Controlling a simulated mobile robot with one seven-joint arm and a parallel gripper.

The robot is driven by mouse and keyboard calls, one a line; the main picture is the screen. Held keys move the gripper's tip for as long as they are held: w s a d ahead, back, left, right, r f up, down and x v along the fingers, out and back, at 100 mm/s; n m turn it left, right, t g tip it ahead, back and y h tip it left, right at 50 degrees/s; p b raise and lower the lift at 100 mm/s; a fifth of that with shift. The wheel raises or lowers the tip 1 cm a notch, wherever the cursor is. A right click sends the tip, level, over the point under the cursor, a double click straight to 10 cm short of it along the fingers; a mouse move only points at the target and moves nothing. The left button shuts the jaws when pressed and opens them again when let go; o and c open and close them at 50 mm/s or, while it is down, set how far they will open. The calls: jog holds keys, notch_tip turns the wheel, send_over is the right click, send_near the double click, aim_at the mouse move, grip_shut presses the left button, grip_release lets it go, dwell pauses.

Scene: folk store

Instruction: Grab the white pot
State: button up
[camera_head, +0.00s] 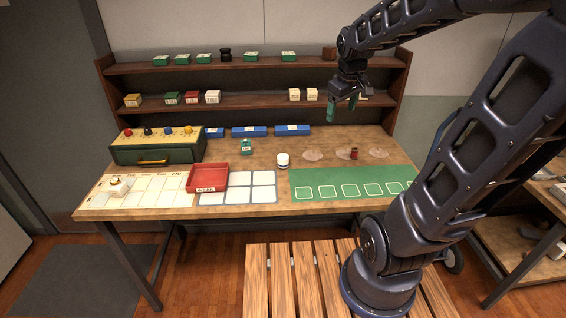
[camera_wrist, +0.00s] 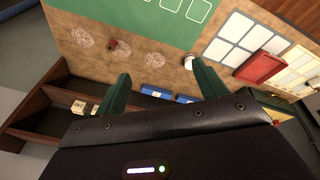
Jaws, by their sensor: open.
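A small white pot (camera_head: 283,159) stands upright on the wooden table, between the white-square mat and the round pale patches. It also shows in the wrist view (camera_wrist: 188,62), partly behind one green finger. My gripper (camera_head: 342,107) is raised in front of the shelves, above and to the right of the pot and well apart from it. In the wrist view its two green fingers (camera_wrist: 160,90) are spread wide with nothing between them.
A red tray (camera_head: 208,178) lies left of the pot, and a small green item (camera_head: 246,147) stands near it. A small red-brown jar (camera_head: 354,153) is to the right. The green mat (camera_head: 345,200) is flat. Shelves (camera_head: 250,104) hold several small boxes behind.

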jog(key=w+a+f+n+g, duration=0.2)
jog(key=w+a+f+n, duration=0.5)
jog(key=w, duration=0.3)
jog(key=n+g, duration=0.1)
jog(key=n, duration=0.3)
send_near(283, 156)
jog(key=shift+s+a+f, duration=0.15)
jog(key=shift+s, duration=0.15)
jog(key=shift+a+f+n, duration=0.15)
jog(key=shift+f+n, duration=0.15)
notch_tip(283, 156, down, 4)
jog(key=shift+f, duration=0.15)
jog(key=shift+w+d+f, duration=0.1)
jog(key=shift+d+f, duration=0.05)
jog(key=shift+f, duration=1.45)
jog(key=shift+w+d+f, duration=0.1)
jog(key=shift+f, duration=1.45)
jog(key=c, duration=1.1)
jog(key=shift+c, duration=0.2)
jog(key=shift+r, duration=0.15)
